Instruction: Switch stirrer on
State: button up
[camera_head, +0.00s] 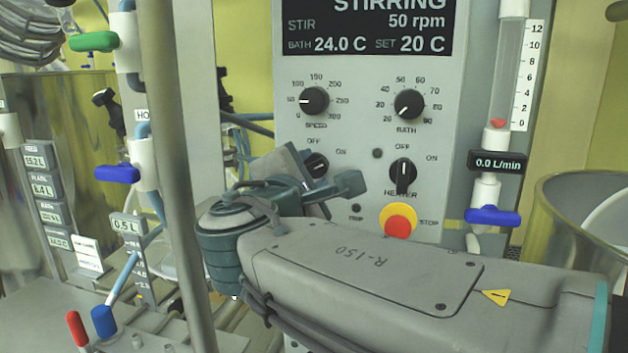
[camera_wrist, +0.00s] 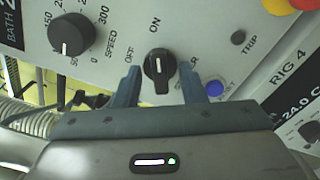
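The black stirrer knob (camera_wrist: 159,66) sits between the two fingers of my gripper (camera_wrist: 160,86) in the wrist view. The fingers are apart, with a gap on each side of the knob. Its white mark points toward the ON label. In the head view the stirrer knob (camera_head: 317,164) is partly hidden by my gripper (camera_head: 322,181), and its mark slants toward ON. The display (camera_head: 367,28) reads STIRRING, STIR 50 rpm, bath 24.0 C, set 20 C.
The heater knob (camera_head: 403,175) stands upright at OFF, right of my gripper. The red stop button (camera_head: 398,228) is below it. The speed knob (camera_head: 314,101) and bath knob (camera_head: 408,104) are above. A metal post (camera_head: 178,150) stands left of my arm.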

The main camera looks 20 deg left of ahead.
jog(key=s+d, duration=0.1)
jog(key=s, duration=1.2)
jog(key=shift+s+d, duration=0.2)
jog(key=shift+s, duration=0.05)
jog(key=w+d+f+m+g+h+p, duration=0.3)
jog(key=w+d+f+m+g, duration=0.15)
jog(key=d, duration=0.45)
jog(key=w+d+f+m+g+h+p, duration=0.3)
jog(key=w+d+f+m+p, duration=0.15)
jog(key=d, duration=0.45)
jog(key=s+d+f+m+g+y+p, duration=0.2)
jog(key=s+d+f+m+g+p, duration=0.1)
jog(key=d+m, duration=0.4)
jog(key=s+d+f+m+g+y+p, duration=0.2)
jog(key=s+d+f+m+g+p, duration=0.1)
jog(key=d+m, duration=0.5)
jog(key=shift+s+f+m+g+p, duration=0.4)
jog(key=shift+f+m+g+p, duration=0.2)
jog(key=shift+f+g+p, duration=0.4)
jog(key=shift+d+r, duration=0.1)
